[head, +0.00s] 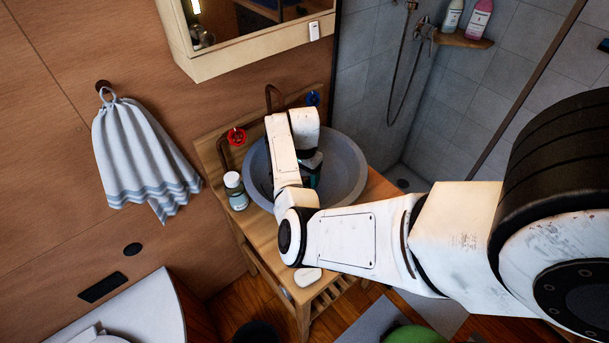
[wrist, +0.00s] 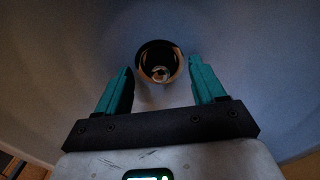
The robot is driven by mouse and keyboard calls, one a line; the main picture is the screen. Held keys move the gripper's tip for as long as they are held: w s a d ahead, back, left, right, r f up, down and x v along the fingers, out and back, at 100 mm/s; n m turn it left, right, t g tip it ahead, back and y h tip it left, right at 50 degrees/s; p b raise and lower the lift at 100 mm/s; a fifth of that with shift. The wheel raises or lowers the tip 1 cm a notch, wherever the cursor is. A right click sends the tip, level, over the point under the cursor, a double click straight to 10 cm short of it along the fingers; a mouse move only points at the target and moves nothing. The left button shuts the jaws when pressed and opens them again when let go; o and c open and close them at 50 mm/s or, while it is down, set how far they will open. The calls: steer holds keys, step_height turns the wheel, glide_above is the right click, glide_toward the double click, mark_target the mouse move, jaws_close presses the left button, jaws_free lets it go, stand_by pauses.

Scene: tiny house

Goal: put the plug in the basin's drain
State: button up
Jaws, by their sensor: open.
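The grey round basin (head: 350,175) sits on the wooden washstand, and its pale inner wall fills the wrist view (wrist: 60,70). My gripper (head: 312,172) reaches down inside the basin, mostly hidden behind my arm in the head view. In the wrist view its two teal fingers (wrist: 162,78) are apart with nothing held between them. Just beyond and between the fingertips is a dark, shiny round piece (wrist: 160,62) with a rim and brownish reflections, at the drain's place. I cannot tell whether it is the open drain or the plug seated in it. No separate plug shows.
A red tap handle (head: 236,136), a blue tap handle (head: 313,98) and a copper spout (head: 272,96) stand behind the basin. A mirror cabinet (head: 255,45) hangs above.

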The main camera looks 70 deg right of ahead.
step_height(320, 180, up, 11)
steer(key=b, duration=0.1)
steer(key=shift+b, duration=0.3)
steer(key=shift+f, duration=0.15)
stand_by(0.6)
